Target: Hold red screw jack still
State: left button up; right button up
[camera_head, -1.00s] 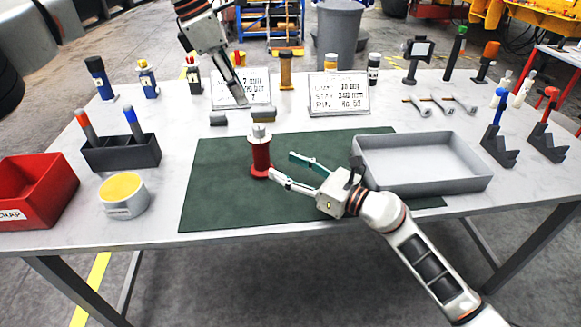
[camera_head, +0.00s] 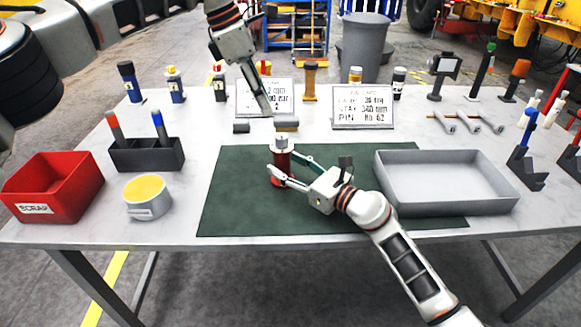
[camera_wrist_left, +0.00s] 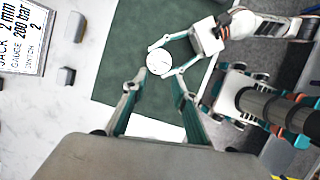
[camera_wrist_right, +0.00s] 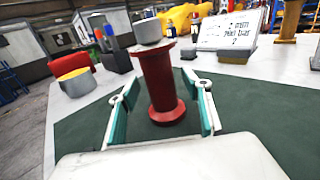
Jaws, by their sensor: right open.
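The red screw jack (camera_head: 281,170), a red spool-shaped body with a grey cylindrical top, stands upright on the green mat (camera_head: 235,205). In the right wrist view the jack (camera_wrist_right: 160,85) stands between the fingers of my right gripper (camera_wrist_right: 162,105), with a gap on each side. My right gripper (camera_head: 283,164) is open around the jack in the head view. My left gripper (camera_head: 268,108) is above and behind the jack, pointing down. In the left wrist view its fingers (camera_wrist_left: 154,84) are apart and empty, and the jack's round top (camera_wrist_left: 159,63) lies beyond them.
A grey tray (camera_head: 450,205) stands right of my right gripper. Two small grey blocks (camera_head: 286,123) lie behind the mat, before the sign cards (camera_head: 362,108). A red scrap bin (camera_head: 60,205), a yellow-topped tin (camera_head: 147,205) and a dark holder (camera_head: 146,158) stand left. The mat's front left is clear.

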grip_shut()
pick_arm(q)
jog(key=o, duration=0.3)
jog(key=s+d+r+n+t+h, duration=0.1)
jog(key=s+d+r+n+h, duration=0.15)
jog(key=d+n+h, duration=0.45)
jog(key=s+d+r+n+t+h, duration=0.25)
jog(key=n+h, duration=0.25)
jog(key=n, duration=0.5)
jog(key=w+a+n+t, duration=0.2)
jog(key=a+n+t, duration=0.1)
jog(key=n, duration=0.6)
jog(key=n+t+y, duration=0.3)
jog(key=n+y, duration=0.4)
jog(key=n, duration=1.1)
send_near(279, 137)
jog(key=shift+g, duration=0.25)
jog(key=x, duration=1)
jog(key=shift+w+d, duration=0.25)
jog(key=shift+w, duration=0.1)
